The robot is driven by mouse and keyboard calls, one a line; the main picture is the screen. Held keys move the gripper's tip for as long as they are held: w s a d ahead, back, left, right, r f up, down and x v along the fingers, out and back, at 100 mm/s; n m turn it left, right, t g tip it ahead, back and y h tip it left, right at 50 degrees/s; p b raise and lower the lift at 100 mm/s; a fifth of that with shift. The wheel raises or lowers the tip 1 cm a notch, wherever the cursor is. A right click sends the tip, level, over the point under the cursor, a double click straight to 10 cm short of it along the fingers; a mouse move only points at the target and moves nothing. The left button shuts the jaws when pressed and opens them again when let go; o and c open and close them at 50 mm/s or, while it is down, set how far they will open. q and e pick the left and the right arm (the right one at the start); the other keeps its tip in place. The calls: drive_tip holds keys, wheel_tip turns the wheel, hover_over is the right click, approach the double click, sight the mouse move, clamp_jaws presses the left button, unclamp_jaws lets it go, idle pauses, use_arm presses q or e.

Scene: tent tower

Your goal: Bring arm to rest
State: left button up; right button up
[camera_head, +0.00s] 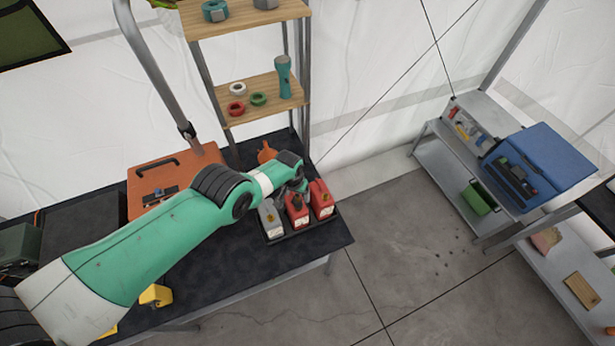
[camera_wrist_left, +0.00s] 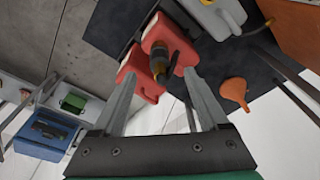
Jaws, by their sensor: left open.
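My left arm reaches across the dark workbench (camera_head: 276,262) from the left in the head view. Its gripper (camera_head: 302,188) hangs over the far side of a row of cans and partly hides them. In the left wrist view the gripper (camera_wrist_left: 161,80) has its two fingers spread apart. A red can (camera_head: 296,214) and another red can (camera_head: 322,203) stand beside a grey can (camera_head: 271,221) in a black tray (camera_head: 303,231). In the wrist view, red cans (camera_wrist_left: 168,32) lie beyond the fingertips; contact cannot be told. My right gripper is out of view.
A wooden shelf rack (camera_head: 262,100) stands behind the bench. An orange case (camera_head: 149,183) and an orange funnel (camera_head: 266,153) are near it. A blue toolbox (camera_head: 550,165) sits on a metal shelf at right. Open floor lies between bench and shelf.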

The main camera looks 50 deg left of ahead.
use_arm(q)
drive_tip(key=w+d+r+m+t+y, duration=0.25)
drive_tip(key=w+r+t, duration=0.65)
drive_tip(key=w+r, duration=1.3)
drive_tip(key=d+r+t+h, duration=0.1)
drive_tip(key=d+r+t, duration=0.2)
drive_tip(key=r, duration=0.9)
drive_tip(key=d+r+t, duration=0.3)
drive_tip(key=d+r, duration=0.1)
drive_tip(key=r, duration=0.7)
drive_tip(key=s+d+r+m+t, duration=0.1)
drive_tip(key=s+d+r+t, duration=0.15)
drive_tip(key=r, duration=0.35)
drive_tip(key=s+d+r+m+t, duration=0.1)
drive_tip(key=s+r, duration=0.3)
drive_tip(key=r, duration=0.2)
drive_tip(key=s+d+r+m+t+h, duration=0.1)
drive_tip(key=s+d+r+t+h, duration=0.1)
drive_tip(key=s+r, duration=0.6)
drive_tip(key=s+d+r+m+t+h, duration=0.1)
drive_tip(key=s+d+r+t, duration=0.3)
drive_tip(key=s+r, duration=0.4)
drive_tip(key=s+t+h, duration=0.1)
drive_tip(key=s, duration=0.4)
drive_tip(key=shift+s+d, duration=0.15)
drive_tip(key=shift+s, duration=0.15)
